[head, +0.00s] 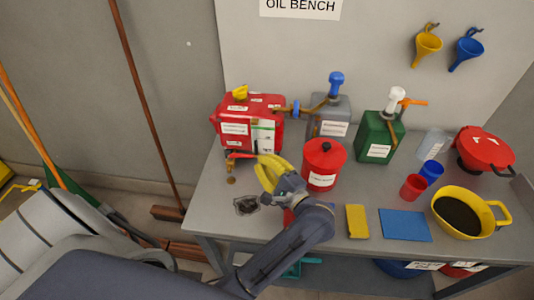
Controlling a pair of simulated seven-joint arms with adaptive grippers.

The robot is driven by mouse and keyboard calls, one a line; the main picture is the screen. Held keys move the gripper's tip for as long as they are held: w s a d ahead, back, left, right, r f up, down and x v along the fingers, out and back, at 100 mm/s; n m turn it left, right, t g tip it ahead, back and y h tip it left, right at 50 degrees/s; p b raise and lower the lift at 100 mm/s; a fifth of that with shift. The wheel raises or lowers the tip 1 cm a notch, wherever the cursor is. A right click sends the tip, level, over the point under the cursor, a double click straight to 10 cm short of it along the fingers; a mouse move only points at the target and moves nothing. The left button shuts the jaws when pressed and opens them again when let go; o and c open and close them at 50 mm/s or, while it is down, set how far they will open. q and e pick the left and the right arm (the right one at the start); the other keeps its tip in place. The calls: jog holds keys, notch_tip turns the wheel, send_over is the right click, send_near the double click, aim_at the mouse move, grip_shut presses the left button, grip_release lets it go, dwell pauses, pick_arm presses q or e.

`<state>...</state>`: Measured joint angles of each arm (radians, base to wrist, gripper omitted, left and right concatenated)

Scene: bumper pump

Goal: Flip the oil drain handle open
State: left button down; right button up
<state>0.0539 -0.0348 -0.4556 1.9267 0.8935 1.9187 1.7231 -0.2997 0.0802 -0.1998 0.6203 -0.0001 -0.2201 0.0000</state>
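A red oil drum (236,128) with white labels and a yellow cap lies at the back left of the bench. A small brass drain tap (231,180) with a red handle (240,155) sticks out low at its front. My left gripper (259,164), with yellow fingers, is just right of the handle, its fingertips pointing left towards it. The fingertips lie close together, and I cannot tell whether they touch the handle or how far they are apart. My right gripper is not in view.
A red canister (324,160) stands close right of my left gripper. Behind are a grey can (333,112) and a green can (380,138) with pumps. A dark drain hole (246,205) lies below the tap. Cups, a blue cloth (404,225) and a yellow oil pan (468,190) fill the right.

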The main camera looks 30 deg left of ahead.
pick_arm(q)
jog(key=n+h, duration=0.2)
send_near(257, 151)
jog(key=shift+v, duration=1.15)
jog(key=shift+w+r, duration=0.1)
jog(key=shift+w, duration=0.1)
jog(key=shift+x, duration=4.95)
jog(key=shift+s, duration=0.15)
jog(key=shift+s+d+m+t, duration=0.1)
jog(key=shift+s+m+t, duration=0.1)
jog(key=shift+m+t, duration=0.15)
